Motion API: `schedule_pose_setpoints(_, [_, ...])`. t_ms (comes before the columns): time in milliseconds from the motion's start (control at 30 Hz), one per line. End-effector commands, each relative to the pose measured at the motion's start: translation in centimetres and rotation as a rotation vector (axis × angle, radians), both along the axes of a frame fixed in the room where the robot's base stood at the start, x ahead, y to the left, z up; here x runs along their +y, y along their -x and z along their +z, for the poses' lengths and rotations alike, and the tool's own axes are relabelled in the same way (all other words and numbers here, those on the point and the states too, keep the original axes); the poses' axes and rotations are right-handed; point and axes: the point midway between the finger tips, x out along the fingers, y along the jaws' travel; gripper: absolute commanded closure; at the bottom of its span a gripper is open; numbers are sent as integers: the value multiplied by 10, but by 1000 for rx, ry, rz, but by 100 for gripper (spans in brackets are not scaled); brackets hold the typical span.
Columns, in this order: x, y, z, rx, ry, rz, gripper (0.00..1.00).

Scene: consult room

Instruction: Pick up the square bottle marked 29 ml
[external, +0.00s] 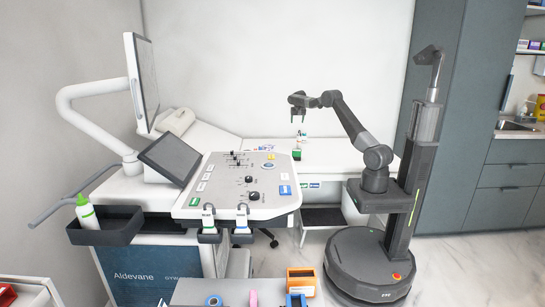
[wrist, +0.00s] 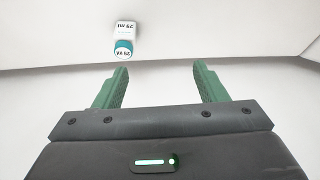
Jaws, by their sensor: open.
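The bottle marked 29 ml (wrist: 124,32) shows in the wrist view at the upper left of centre, white with a teal band and its print upside down. My gripper (wrist: 160,70) is open and empty, its two green fingers apart. The bottle is beyond the fingertips in the picture, in line with the left finger rather than the gap, and apart from both. In the external view my gripper (external: 298,119) points down above the white bed. Small items stand below it there; I cannot tell surely which is the bottle.
In the external view a small green and white item (external: 297,152) stands near the bed's front edge. The ultrasound console (external: 238,185) stands in front and to the left. The white surface between and around my fingers in the wrist view is clear.

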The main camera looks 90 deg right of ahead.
Motion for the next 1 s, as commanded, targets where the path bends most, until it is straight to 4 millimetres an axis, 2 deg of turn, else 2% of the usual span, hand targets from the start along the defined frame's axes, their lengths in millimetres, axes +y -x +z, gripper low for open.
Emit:
schedule_pose_setpoints(33, [-11, 17, -4, -1, 4, -47, 35])
schedule_pose_setpoints(100, [-23, 37, -3, -1, 7, -109, 35])
schedule_pose_setpoints(233, [-38, 67, -3, -2, 7, -202, 35])
schedule_pose_setpoints(433, [-35, 62, -36, 0, 5, -189, 35])
schedule_pose_setpoints(567, [-36, 62, -50, 0, 6, -189, 35])
schedule_pose_setpoints(900, [-58, 65, -107, 0, 6, -187, 35])
schedule_pose_setpoints(1000, [-63, 66, -119, -1, 7, -186, 35])
